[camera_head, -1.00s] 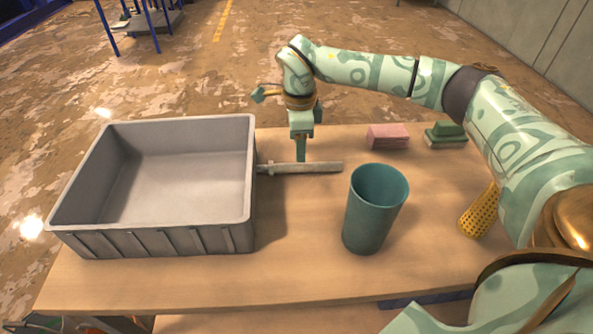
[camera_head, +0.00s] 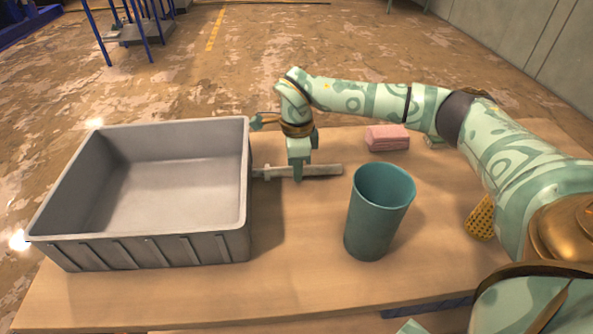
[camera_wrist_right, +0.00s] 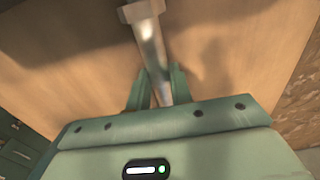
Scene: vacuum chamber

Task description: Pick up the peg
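The peg, a grey metal rod with a wider collar near its left end (camera_head: 325,170), lies on the table between the grey bin and the teal cup. My right gripper (camera_head: 298,176) points down at its middle, with a finger in front of the rod. In the right wrist view the peg (camera_wrist_right: 152,45) runs between the two green fingers (camera_wrist_right: 160,80), which stand apart on either side of it. Firm contact with the rod does not show. The peg's middle is partly hidden by the gripper. My left gripper is not in view.
The empty grey bin (camera_head: 240,215) stands left, close to the peg's collar end. The teal cup (camera_head: 373,225) stands right in front. A pink block (camera_head: 387,138), a mostly hidden green item (camera_head: 433,141) and a yellow perforated object (camera_head: 480,218) are further right. The front table is clear.

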